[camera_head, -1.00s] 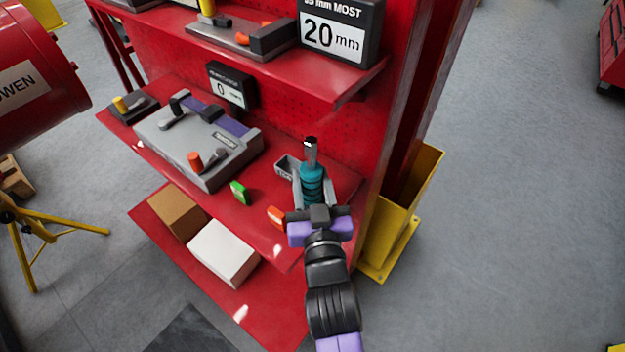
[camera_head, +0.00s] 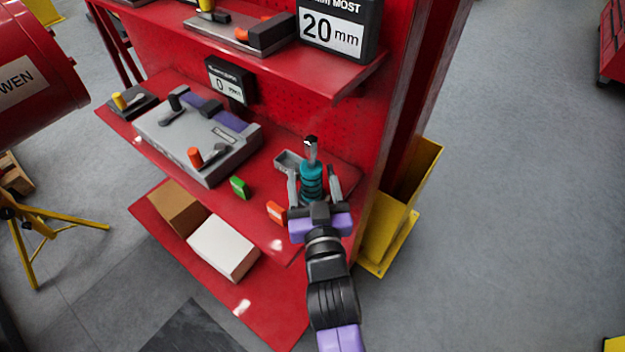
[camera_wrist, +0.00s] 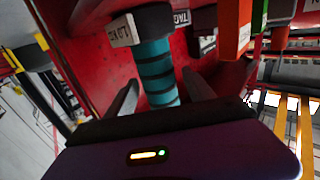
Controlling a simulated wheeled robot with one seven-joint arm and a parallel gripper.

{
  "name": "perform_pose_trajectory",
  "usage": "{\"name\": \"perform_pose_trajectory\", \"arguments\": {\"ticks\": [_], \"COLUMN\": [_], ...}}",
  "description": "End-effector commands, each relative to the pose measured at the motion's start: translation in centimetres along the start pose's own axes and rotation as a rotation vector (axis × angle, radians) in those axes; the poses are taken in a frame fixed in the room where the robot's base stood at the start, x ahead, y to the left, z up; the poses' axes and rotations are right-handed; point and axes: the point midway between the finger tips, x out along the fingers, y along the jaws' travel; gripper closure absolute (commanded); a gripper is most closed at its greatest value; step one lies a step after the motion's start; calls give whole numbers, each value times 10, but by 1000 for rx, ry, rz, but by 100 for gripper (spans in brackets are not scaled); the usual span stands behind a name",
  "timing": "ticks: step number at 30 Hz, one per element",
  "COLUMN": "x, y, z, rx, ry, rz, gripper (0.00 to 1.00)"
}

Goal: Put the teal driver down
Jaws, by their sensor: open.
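The teal driver (camera_head: 312,182) stands roughly upright on the right part of the red middle shelf (camera_head: 262,225). It has a ribbed teal body and a dark and silver top. My gripper (camera_head: 314,190) is open, with one grey finger on each side of the teal body and a visible gap on both sides. In the wrist view the teal driver (camera_wrist: 157,72) shows between the two dark fingers (camera_wrist: 160,92), apart from both. Its lower end is hidden behind my gripper in the head view.
A small grey tray (camera_head: 287,161) sits just left of the driver. A grey device (camera_head: 185,140) with levers fills the shelf's left. The upper shelf (camera_head: 340,82) overhangs behind. A yellow bin (camera_head: 400,210) stands right.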

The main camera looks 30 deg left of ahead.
Motion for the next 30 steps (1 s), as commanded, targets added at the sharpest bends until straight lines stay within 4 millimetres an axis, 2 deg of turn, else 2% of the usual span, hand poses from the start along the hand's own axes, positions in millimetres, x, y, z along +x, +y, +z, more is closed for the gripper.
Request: {"name": "perform_pose_trajectory", "arguments": {"ticks": [3,5,15,21,25,30], "x": [0,-8,-73,-104,-116,-120], "y": [0,0,0,0,0,0], "z": [-4,-1,0,0,-1,-3], "rx": [0,0,2,0,0,0], "ry": [0,-1,-2,-1,0,1], "rz": [0,0,1,0,0,0], "gripper": [38,38,38,38,38,38]}}
